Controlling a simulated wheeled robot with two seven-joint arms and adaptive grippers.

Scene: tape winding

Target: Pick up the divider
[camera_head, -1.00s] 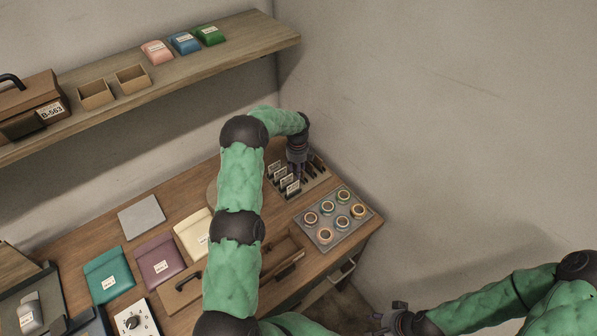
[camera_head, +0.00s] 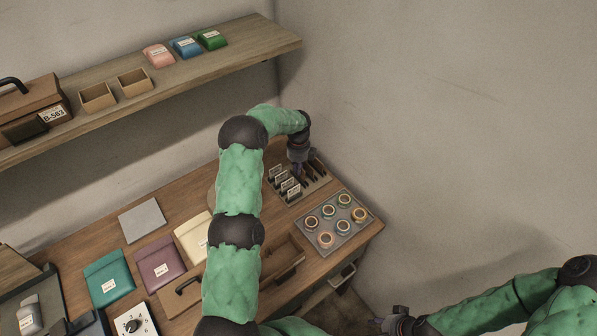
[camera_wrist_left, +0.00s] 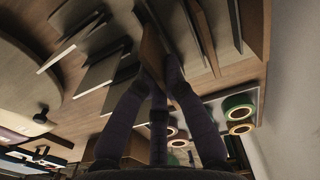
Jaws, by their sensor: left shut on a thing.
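A slotted wooden rack (camera_head: 322,182) stands at the back right of the desk. Several upright dividers with white labels (camera_head: 285,183) fill its left part, and dark dividers (camera_head: 311,170) stand in its right part. My left gripper (camera_head: 298,172) points down into the rack. In the left wrist view its fingers (camera_wrist_left: 158,72) are shut on a brown divider (camera_wrist_left: 152,48), with other thin dividers (camera_wrist_left: 100,70) on either side. I cannot tell if the held divider is clear of its slot. My right gripper (camera_head: 384,322) is low at the bottom right, away from the rack; its jaws are unclear.
A grey tray of several tape rolls (camera_head: 346,238) sits just in front of the rack. Teal (camera_head: 108,278), purple (camera_head: 160,263) and cream (camera_head: 192,236) pouches lie to the left. A wall is close on the right. A shelf (camera_head: 215,65) hangs above the desk.

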